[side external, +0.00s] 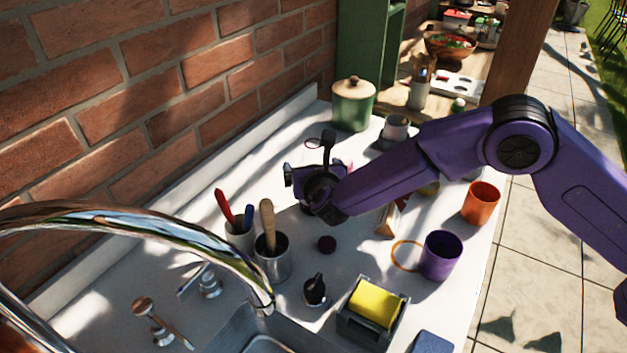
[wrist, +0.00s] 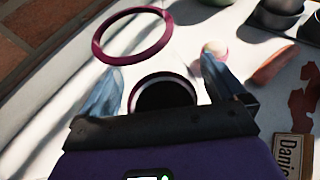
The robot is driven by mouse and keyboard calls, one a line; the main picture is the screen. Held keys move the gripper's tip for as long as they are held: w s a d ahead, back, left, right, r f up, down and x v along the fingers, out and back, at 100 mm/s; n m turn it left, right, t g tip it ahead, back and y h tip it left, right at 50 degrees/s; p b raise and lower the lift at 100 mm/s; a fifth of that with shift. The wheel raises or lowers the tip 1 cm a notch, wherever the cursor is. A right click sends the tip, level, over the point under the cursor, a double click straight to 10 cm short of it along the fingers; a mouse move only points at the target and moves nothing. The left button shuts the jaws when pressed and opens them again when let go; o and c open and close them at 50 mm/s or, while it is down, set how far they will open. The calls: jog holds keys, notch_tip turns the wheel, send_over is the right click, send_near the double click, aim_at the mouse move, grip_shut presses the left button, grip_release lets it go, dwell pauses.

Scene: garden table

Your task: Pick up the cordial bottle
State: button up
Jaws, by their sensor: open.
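My gripper (side external: 308,165) is over the middle of the white counter. In the wrist view its two fingers (wrist: 163,66) are spread apart. A dark round thing with a pale pinkish rim (wrist: 163,94) shows between them, partly hidden by the gripper body; I cannot tell if the fingers touch it. A small pink thing with a pale round top (wrist: 214,48) stands just past the right fingertip. In the side view, a bit of pink shows behind my gripper. I cannot tell for certain which of these is the cordial bottle.
A magenta ring (wrist: 130,33) lies beyond the left finger. A green lidded canister (side external: 353,108) stands behind. A purple cup (side external: 440,256) and orange cup (side external: 481,203) are at right. A metal utensil pot (side external: 273,260), faucet (side external: 150,222) and sponge holder (side external: 373,305) are in front.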

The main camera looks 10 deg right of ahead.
jog(key=shift+r, duration=0.1)
jog(key=c, duration=1.4)
jog(key=shift+r, duration=0.15)
jog(key=shift+r, duration=1.05)
jog(key=shift+s+d+r, duration=1.3)
jog(key=shift+s+r, duration=0.45)
jog(key=shift+s, duration=0.15)
jog(key=shift+s+d+r, duration=1.3)
jog(key=shift+s+r, duration=0.45)
jog(key=shift+s, duration=0.15)
jog(key=shift+s+d+r, duration=1.3)
jog(key=shift+s+r, duration=0.45)
jog(key=shift+s, duration=0.15)
